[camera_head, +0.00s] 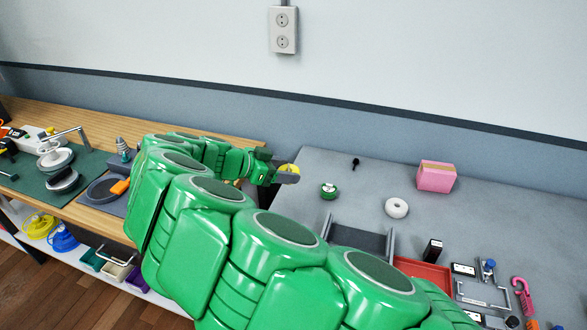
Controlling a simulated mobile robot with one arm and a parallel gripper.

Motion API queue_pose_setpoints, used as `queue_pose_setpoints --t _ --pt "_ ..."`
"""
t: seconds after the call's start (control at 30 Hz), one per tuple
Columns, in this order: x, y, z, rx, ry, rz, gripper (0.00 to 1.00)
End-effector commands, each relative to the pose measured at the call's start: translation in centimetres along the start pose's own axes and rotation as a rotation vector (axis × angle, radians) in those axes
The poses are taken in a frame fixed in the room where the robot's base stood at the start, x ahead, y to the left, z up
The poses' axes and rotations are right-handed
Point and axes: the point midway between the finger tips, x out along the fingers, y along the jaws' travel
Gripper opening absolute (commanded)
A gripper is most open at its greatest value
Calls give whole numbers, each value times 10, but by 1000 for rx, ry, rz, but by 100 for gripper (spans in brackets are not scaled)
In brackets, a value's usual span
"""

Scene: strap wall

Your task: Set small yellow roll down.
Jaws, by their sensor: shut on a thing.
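The small yellow roll (289,168) shows as a yellow rounded edge at the tip of my gripper (284,176). My gripper is at the end of my green arm, near the left edge of the grey table (375,180), and is shut on the roll. A grey finger covers the lower part of the roll. I cannot tell how high the roll is held above the table.
A green roll (328,191), a white roll (397,208) and a pink box (436,176) stand on the grey table. A red tray (424,272) is nearer. The wooden bench (90,115) holds tools at left. Bare grey surface lies between the green roll and the pink box.

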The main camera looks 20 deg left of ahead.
Motion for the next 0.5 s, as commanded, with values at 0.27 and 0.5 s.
queue_pose_setpoints --t 0.27,0.5 --pt "11 -3 -11 -4 0 -12 28" --pt "73 -10 -35 -34 2 -67 28"
